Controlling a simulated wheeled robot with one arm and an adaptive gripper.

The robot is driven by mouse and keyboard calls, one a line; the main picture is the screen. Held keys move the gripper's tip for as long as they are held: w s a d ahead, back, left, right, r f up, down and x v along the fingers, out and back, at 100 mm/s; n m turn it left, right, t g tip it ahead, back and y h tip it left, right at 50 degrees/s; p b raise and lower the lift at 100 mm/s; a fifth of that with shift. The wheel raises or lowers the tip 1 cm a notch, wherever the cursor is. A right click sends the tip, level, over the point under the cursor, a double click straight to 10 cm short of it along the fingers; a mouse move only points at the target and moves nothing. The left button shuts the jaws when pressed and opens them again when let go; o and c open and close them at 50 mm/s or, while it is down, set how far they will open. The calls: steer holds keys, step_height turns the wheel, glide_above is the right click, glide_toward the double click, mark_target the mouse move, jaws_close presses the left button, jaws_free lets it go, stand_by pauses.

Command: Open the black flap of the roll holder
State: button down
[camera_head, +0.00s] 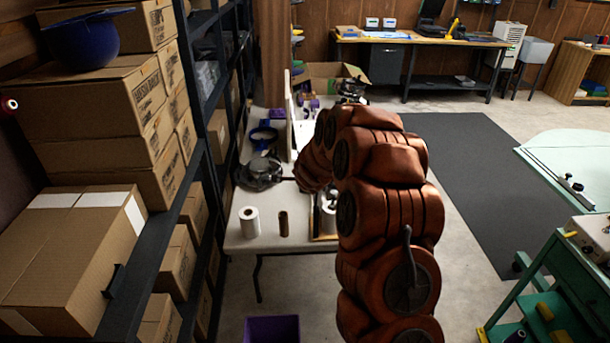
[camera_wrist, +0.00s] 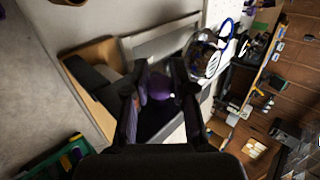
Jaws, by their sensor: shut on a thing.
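In the wrist view my gripper (camera_wrist: 152,88) has a finger on each side of a dark panel (camera_wrist: 153,118), which looks like the black flap; its exact contact is hard to see. A rounded purple thing (camera_wrist: 159,86) shows between the fingers. A pale grey frame (camera_wrist: 165,45) behind them seems to belong to the roll holder. In the head view my arm hides my gripper and most of the holder; only a wooden edge and a pale roll (camera_head: 325,198) show beside the arm, on the white table.
On the white table (camera_head: 262,205) stand a white paper roll (camera_head: 249,221), a brown cylinder (camera_head: 283,223) and a dark round device (camera_head: 260,173). Shelving with cardboard boxes (camera_head: 85,240) is at the left. A purple bin (camera_head: 272,329) is on the floor. The dark floor mat (camera_head: 455,180) at the right is clear.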

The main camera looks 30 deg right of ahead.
steer(key=shift+w+a+h+p, duration=0.1)
steer(key=shift+a+h+p, duration=0.15)
steer(key=shift+p, duration=0.35)
steer(key=shift+f, duration=0.1)
steer(key=c, duration=1)
jaws_free()
steer(key=shift+v, duration=5.95)
steer(key=shift+a, duration=0.15)
